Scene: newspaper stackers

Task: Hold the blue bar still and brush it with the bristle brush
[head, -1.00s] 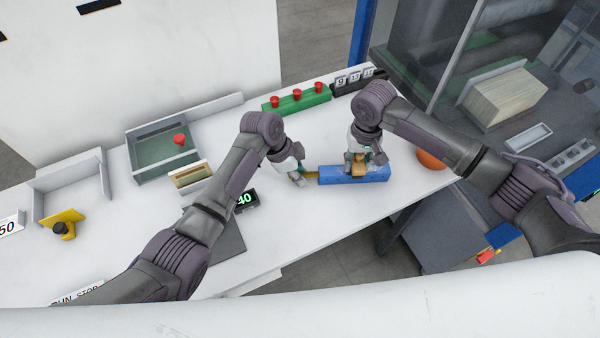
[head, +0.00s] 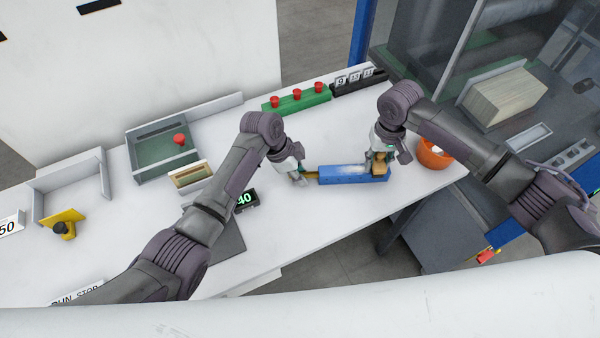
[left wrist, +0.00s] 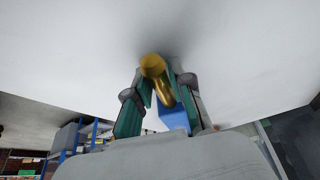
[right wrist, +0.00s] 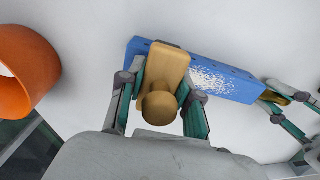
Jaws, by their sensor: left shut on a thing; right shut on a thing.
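The blue bar (head: 345,176) lies on the white table, with a brass-coloured handle at its left end. My left gripper (head: 304,177) is shut on that handle; in the left wrist view the handle (left wrist: 158,75) sits between the fingers with the blue bar (left wrist: 172,117) behind it. My right gripper (head: 379,160) is shut on the tan bristle brush (head: 379,169), at the bar's right end. In the right wrist view the brush (right wrist: 163,70) is over the bar, its bristles hidden. White speckles cover the bar's top (right wrist: 215,80) beside the brush.
An orange bowl (head: 432,155) with something white in it stands just right of my right gripper. A green block with red knobs (head: 297,98) and a dark number counter (head: 355,80) stand behind the bar. A green display (head: 245,199) lies to the left.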

